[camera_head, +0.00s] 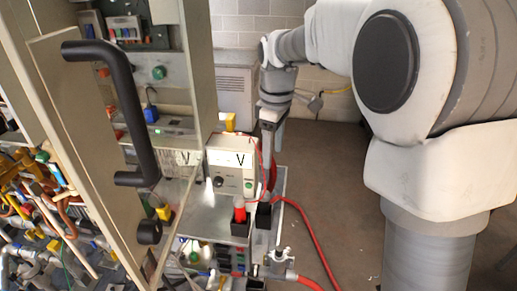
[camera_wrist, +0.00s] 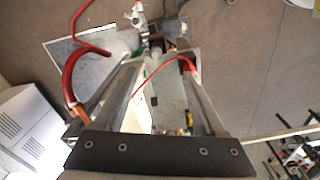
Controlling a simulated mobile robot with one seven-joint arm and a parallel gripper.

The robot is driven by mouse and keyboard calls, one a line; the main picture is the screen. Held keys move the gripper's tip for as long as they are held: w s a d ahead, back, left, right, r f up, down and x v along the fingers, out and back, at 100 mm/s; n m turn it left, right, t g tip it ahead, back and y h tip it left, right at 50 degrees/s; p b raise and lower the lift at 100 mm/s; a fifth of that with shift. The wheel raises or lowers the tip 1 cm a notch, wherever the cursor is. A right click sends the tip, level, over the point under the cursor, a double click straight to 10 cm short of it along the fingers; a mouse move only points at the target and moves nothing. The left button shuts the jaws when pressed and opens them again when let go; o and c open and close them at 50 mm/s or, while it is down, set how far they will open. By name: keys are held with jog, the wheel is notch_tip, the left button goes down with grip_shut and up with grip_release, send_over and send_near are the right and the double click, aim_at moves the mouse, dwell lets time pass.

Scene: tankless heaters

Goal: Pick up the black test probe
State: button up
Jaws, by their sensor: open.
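A black upright piece (camera_head: 263,216), which looks like the black probe's holder, stands at the edge of a grey shelf beside a red probe (camera_head: 240,212). I cannot clearly make out the black test probe itself. My gripper (camera_head: 267,172) points down above the black piece, just right of a white voltmeter (camera_head: 232,171) marked V. In the wrist view the gripper (camera_wrist: 161,65) has its two fingers spread wide with nothing held. A dark shape (camera_wrist: 178,43) lies just beyond the fingertips.
A beige cabinet door with a black handle (camera_head: 117,100) stands open at left. A red hose (camera_head: 312,235) curves down to the floor, and a thin red wire (camera_wrist: 158,77) crosses between the fingers in the wrist view. Pipes and valves (camera_head: 40,215) crowd the lower left. The floor (camera_head: 335,190) is clear.

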jog(key=w+a+f+n, duration=0.1)
jog(key=w+f, duration=0.1)
jog(key=p, duration=0.1)
send_near(265, 200)
jog(key=shift+g, duration=0.3)
jog(key=f, duration=0.2)
jog(key=w+f, duration=0.1)
jog(key=f, duration=0.2)
jog(key=shift+w+f, duration=0.35)
jog(key=shift+w+a+f+p, duration=0.1)
jog(key=shift+f+p, duration=0.3)
jog(key=shift+f, duration=1.05)
jog(key=shift+w+f+p, duration=0.1)
jog(key=shift+f+p, duration=0.3)
jog(key=shift+f, duration=1.05)
jog(key=shift+c, duration=0.4)
grip_shut()
